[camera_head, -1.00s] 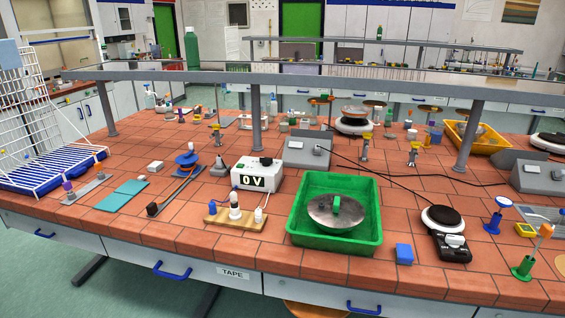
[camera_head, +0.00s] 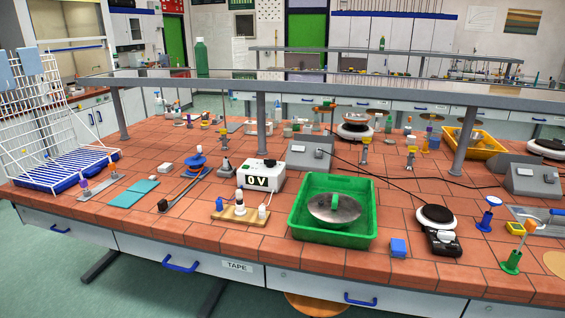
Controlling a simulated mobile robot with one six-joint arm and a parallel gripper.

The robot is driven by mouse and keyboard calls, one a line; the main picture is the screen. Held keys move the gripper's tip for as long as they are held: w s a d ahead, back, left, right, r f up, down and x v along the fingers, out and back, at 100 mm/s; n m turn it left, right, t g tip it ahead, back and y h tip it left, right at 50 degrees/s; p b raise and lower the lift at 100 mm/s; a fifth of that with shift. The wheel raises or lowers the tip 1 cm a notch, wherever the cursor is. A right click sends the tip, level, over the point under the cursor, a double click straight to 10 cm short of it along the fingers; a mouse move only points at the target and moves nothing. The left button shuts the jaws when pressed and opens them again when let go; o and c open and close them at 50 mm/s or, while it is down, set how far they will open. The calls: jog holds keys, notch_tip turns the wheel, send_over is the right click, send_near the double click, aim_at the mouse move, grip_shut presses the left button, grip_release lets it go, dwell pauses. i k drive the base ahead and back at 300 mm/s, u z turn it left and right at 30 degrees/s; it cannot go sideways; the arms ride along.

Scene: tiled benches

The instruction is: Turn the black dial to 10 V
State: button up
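A white power supply box (camera_head: 264,177) stands on the red tiled bench, left of the green tray. Its front display (camera_head: 257,184) reads "0 V". A small black dial (camera_head: 270,163) appears on top of the box; its pointer is too small to read. My gripper is not in view.
The green tray (camera_head: 300,222) holds a metal lid or pan (camera_head: 334,208). A wooden board (camera_head: 240,214) with several white and blue pieces lies in front of the box. A grey rail (camera_head: 350,97) on posts crosses above the bench. A hot plate (camera_head: 436,215) stands at the right.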

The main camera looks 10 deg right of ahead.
aim_at(270, 164)
jog(key=u, duration=0.2)
jog(key=i, duration=0.95)
jog(key=u, duration=0.2)
